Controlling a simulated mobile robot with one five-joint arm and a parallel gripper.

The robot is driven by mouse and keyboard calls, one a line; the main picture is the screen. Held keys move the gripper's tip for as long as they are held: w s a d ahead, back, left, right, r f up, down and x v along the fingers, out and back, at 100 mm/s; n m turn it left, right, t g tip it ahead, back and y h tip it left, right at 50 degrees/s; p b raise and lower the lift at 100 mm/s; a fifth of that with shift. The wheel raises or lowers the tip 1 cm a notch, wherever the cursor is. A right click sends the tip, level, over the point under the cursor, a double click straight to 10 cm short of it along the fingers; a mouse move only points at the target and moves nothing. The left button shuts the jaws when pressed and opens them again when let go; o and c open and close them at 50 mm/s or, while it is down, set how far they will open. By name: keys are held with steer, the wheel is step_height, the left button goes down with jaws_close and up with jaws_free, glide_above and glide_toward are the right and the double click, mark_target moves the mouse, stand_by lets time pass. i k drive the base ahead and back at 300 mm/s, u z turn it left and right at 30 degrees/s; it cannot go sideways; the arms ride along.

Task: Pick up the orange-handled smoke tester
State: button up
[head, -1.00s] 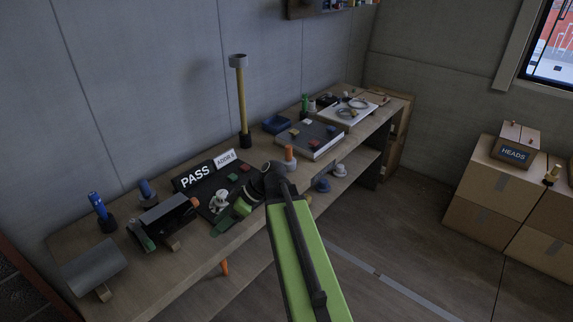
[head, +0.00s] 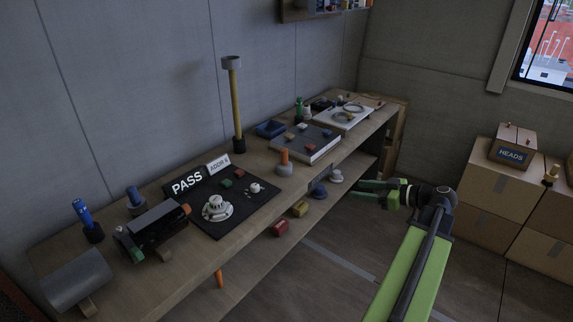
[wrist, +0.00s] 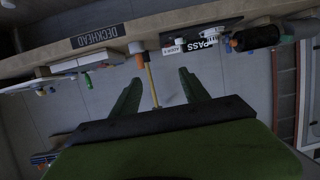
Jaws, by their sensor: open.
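The smoke tester (head: 285,158) stands upright on the bench in the head view, an orange handle on a pale grey round base. It is right of the black PASS board and in front of the yellow pole. My gripper (head: 364,191) is open and empty, with green fingers, out past the bench's front edge and to the right of the tester, well apart from it. In the wrist view the open fingers (wrist: 160,76) point toward the bench, which appears upside down. A small orange patch there may be the tester; I cannot tell.
The yellow pole (head: 237,105) stands close behind the tester. The PASS board (head: 240,216) holds a white detector (head: 217,208). A grey panel (head: 322,148) lies to the right. Boxes (head: 495,188) stand far right. Floor between bench and boxes is clear.

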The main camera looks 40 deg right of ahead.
mark_target(284, 167)
steer(key=i, duration=0.9)
steer(key=u, duration=0.05)
